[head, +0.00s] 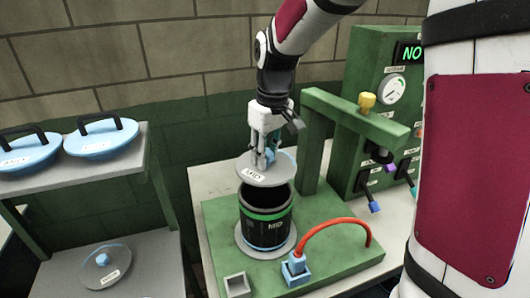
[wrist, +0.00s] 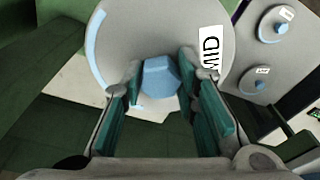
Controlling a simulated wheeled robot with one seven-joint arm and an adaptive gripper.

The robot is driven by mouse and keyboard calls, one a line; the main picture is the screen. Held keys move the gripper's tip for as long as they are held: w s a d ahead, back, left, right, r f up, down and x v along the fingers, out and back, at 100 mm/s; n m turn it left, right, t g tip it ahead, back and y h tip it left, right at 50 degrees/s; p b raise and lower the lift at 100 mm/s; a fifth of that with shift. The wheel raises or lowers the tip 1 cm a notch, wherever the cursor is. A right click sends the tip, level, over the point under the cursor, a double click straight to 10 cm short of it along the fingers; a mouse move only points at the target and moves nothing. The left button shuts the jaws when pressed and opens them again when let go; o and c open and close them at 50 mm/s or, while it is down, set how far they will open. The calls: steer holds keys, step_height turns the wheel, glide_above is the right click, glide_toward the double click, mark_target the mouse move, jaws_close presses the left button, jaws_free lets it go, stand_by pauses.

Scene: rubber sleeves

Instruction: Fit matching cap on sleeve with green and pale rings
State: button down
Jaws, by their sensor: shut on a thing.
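The sleeve (head: 257,228) is a black upright cylinder marked MID, with a green ring near its top and a pale blue ring near its bottom. It stands on a round grey base, and its dark mouth is open. My gripper (head: 266,160) is shut on the blue knob of a grey cap (head: 280,178) marked MID. The cap hangs just above the sleeve mouth and hides its back rim. In the wrist view the fingers (wrist: 160,85) flank the knob, and the cap (wrist: 120,30) has a pale blue edge mark. The sleeve is not visible there.
Another grey cap (head: 95,280) with a blue knob lies on the lower left shelf. Blue lids (head: 100,142) sit on the upper shelf. A red hose (head: 335,222) arcs beside the sleeve on the right. A green press frame (head: 312,150) and control panel (head: 365,90) stand behind it.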

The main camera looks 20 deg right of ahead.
steer(key=shift+f+b, duration=1.2)
steer(key=shift+f, duration=2.25)
steer(key=c, duration=1.2)
jaws_free()
